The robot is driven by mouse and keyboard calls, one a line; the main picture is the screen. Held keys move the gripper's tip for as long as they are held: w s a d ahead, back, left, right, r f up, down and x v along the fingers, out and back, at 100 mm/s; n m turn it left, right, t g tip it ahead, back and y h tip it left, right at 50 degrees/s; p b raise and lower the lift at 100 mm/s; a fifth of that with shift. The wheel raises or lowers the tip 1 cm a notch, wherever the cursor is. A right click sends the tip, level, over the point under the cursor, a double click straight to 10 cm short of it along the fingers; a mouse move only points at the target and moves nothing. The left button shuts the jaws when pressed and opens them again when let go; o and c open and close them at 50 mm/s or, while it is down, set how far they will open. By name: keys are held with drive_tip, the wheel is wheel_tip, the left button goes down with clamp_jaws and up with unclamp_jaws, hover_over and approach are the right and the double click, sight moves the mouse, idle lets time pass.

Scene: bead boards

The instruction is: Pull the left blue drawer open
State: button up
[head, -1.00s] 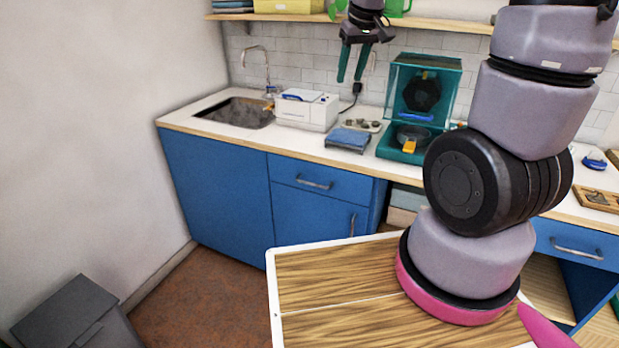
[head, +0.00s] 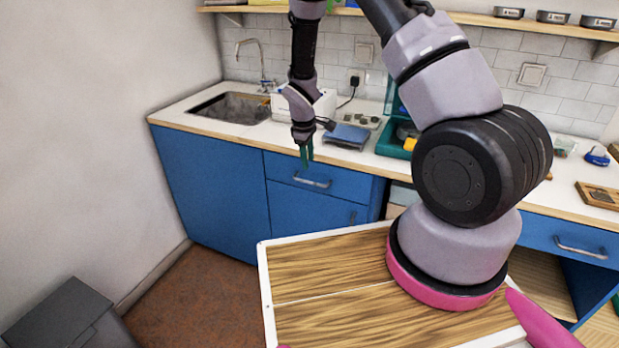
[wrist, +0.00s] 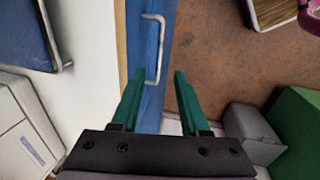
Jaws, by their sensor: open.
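The left blue drawer (head: 345,184) is under the counter, its front flush with the cabinet and shut. Its grey bar handle (head: 313,183) is on the drawer front; the handle (wrist: 158,45) also shows in the wrist view beside the blue front (wrist: 139,40). My gripper (head: 306,164) has green fingers pointing down, just above the handle in the head view. In the wrist view my gripper (wrist: 158,84) is open and empty, and the lower end of the handle appears between the fingertips. I see no contact, and the exact depth is unclear.
Open floor (head: 200,290) lies in front. A grey bin (head: 65,320) stands at lower left.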

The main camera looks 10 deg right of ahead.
sight(310, 183)
drive_tip(key=f, duration=0.3)
drive_tip(key=w+f, duration=0.1)
drive_tip(key=f, duration=0.2)
drive_tip(key=d+f, duration=0.1)
drive_tip(key=f, duration=0.2)
drive_tip(key=shift+w, duration=0.2)
clamp_jaws()
idle(1.0)
